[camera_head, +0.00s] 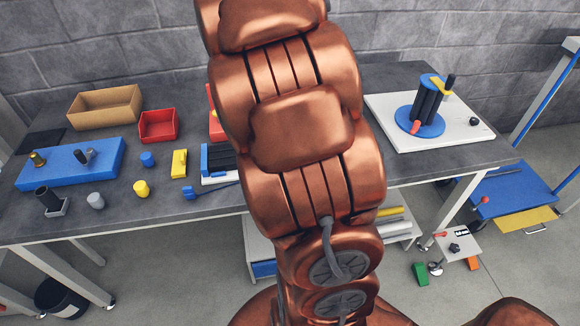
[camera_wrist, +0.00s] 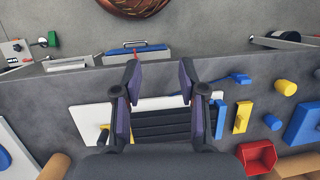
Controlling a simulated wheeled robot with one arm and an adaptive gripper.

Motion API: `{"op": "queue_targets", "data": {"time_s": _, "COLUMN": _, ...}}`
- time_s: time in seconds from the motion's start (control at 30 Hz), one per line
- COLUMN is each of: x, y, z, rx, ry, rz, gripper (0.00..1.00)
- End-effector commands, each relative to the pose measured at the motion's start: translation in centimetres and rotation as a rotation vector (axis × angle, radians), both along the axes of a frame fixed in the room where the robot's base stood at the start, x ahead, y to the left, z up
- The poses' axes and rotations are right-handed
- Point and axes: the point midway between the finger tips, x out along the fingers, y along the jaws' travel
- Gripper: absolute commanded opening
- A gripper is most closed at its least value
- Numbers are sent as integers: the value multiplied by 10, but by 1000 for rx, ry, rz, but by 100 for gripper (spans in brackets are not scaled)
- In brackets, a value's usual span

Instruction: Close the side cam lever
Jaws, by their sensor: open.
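A small pale panel (camera_head: 460,243) low on the right has a red-tipped lever (camera_head: 440,235) and a black knob (camera_head: 454,248). Part of this panel (camera_wrist: 14,50) also shows at the wrist view's upper left. A second red-tipped lever (camera_head: 481,202) stands by a blue platform (camera_head: 513,191). I cannot tell which is the side cam lever. In the wrist view my gripper (camera_wrist: 159,78) is open, its fingers apart with nothing between them. It is over the table edge, in front of a black slotted block (camera_wrist: 162,125) on a white base. My arm hides the gripper in the head view.
The grey table (camera_head: 115,215) holds a tan bin (camera_head: 106,108), a red bin (camera_head: 158,127), a blue block (camera_head: 70,165) and several small parts. A white plate with a blue disc fixture (camera_head: 420,121) stands at right. A green block (camera_head: 421,273) lies on the floor below the panel.

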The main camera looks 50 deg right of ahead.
Motion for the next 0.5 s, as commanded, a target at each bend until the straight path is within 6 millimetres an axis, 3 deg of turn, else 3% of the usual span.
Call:
{"op": "queue_targets", "data": {"time_s": 0.03, "x": 5, "y": -17, "z": -5, "rx": 11, "ry": 6, "rz": -39, "gripper": 41}}
{"op": "queue_targets", "data": {"time_s": 0.3, "x": 24, "y": -97, "z": -37, "rx": 79, "ry": 4, "rz": -204, "gripper": 41}}
{"op": "queue_targets", "data": {"time_s": 0.5, "x": 26, "y": -143, "z": -60, "rx": 130, "ry": -10, "rz": -290, "gripper": 41}}
